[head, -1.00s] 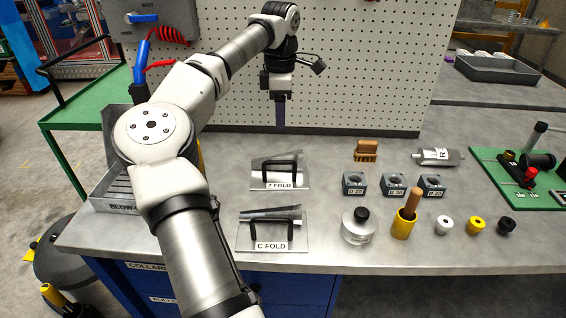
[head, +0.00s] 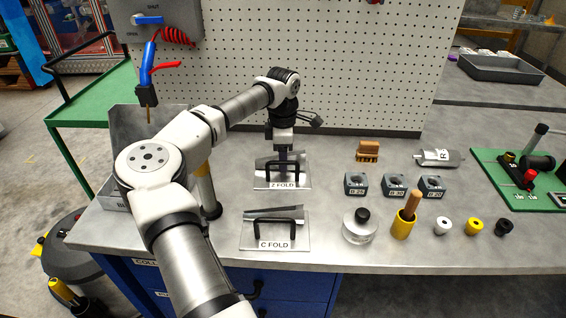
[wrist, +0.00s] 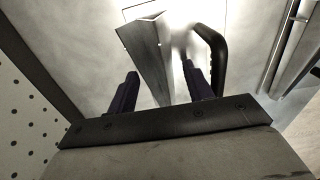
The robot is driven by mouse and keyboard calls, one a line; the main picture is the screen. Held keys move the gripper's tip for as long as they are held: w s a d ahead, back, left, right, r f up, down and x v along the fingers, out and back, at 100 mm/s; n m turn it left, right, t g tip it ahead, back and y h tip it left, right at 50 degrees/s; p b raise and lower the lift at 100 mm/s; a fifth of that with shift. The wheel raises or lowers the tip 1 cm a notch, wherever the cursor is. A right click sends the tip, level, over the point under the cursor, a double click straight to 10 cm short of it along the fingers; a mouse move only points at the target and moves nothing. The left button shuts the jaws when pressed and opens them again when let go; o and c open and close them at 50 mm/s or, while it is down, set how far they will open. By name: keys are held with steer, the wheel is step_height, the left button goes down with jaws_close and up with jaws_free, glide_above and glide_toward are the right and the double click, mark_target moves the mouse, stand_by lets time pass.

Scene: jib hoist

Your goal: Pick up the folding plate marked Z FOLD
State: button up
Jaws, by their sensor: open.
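The folding plate marked Z FOLD (head: 262,183) lies flat on the grey bench, with a folded metal profile and a black bow handle (head: 296,170) on it. My gripper (head: 285,163) is low over the back of this plate, pointing down. In the wrist view my gripper (wrist: 160,88) is open, its two dark fingers apart. The metal profile (wrist: 148,45) shows between the fingers, and the black handle (wrist: 212,50) is close by the right finger. I cannot tell whether they touch. The plate marked C FOLD (head: 253,232) lies nearer the front edge.
A perforated panel (head: 300,60) rises behind. The bench front (head: 400,262) is mostly clear.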

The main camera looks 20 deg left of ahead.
jaws_close()
stand_by(0.3)
